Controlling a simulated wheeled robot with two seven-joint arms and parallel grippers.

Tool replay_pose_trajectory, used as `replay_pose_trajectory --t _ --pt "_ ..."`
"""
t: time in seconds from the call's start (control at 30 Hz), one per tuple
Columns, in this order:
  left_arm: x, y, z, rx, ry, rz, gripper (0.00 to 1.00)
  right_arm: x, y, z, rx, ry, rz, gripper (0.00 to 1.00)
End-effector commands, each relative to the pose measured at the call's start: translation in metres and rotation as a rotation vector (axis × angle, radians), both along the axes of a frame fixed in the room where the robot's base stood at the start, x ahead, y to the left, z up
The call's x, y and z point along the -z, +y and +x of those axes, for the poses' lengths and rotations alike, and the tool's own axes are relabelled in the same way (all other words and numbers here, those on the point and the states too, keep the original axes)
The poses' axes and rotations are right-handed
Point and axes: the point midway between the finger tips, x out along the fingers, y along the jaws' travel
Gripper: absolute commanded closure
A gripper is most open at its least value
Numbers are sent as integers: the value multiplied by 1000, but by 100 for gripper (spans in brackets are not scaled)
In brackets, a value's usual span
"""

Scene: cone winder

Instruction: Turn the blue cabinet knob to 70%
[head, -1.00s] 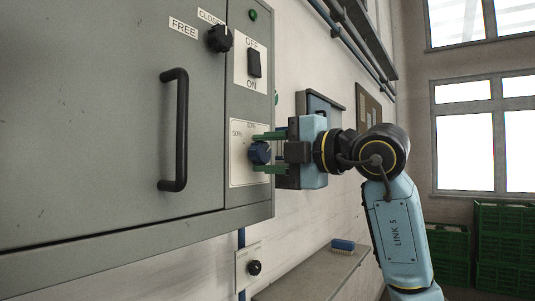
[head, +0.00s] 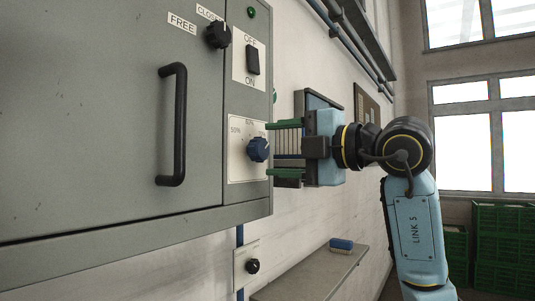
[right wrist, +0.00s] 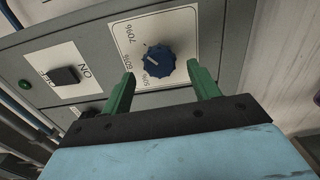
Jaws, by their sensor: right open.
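The blue knob (head: 258,149) sits on a white dial plate (head: 236,172) on the cabinet's right-hand panel. In the right wrist view the knob (right wrist: 160,62) shows a white mark pointing left, towards the 60% to 70% side of the scale; I cannot read it exactly. The 70%, 60% and 50% labels show beside it. My right gripper (head: 269,149) is open and empty, its green fingertips just right of the knob, one above and one below its height, apart from it. In the right wrist view the gripper (right wrist: 162,69) frames the knob. My left gripper is not in view.
The grey cabinet (head: 80,120) carries a black handle (head: 179,125), a black FREE/CLOSED knob (head: 218,35) and an OFF/ON switch (head: 253,60). Below are a small dial (head: 252,266) and a shelf (head: 310,277) with a blue brush (head: 342,245). Green crates (head: 503,245) stand far right.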

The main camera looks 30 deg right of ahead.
Motion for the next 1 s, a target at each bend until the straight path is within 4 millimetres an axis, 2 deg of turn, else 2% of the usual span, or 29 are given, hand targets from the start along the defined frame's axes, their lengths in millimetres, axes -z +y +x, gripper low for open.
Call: replay_pose_trajectory --t 0.2,0.43,0.6,1.0 --pt "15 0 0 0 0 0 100 2 -20 -48 5 -5 -2 39" --pt "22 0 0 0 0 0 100 1 -35 -83 3 -2 -1 39" --pt "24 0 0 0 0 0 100 0 -39 -94 1 -1 0 39" --pt "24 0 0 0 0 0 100 0 -39 -94 0 -1 0 39"
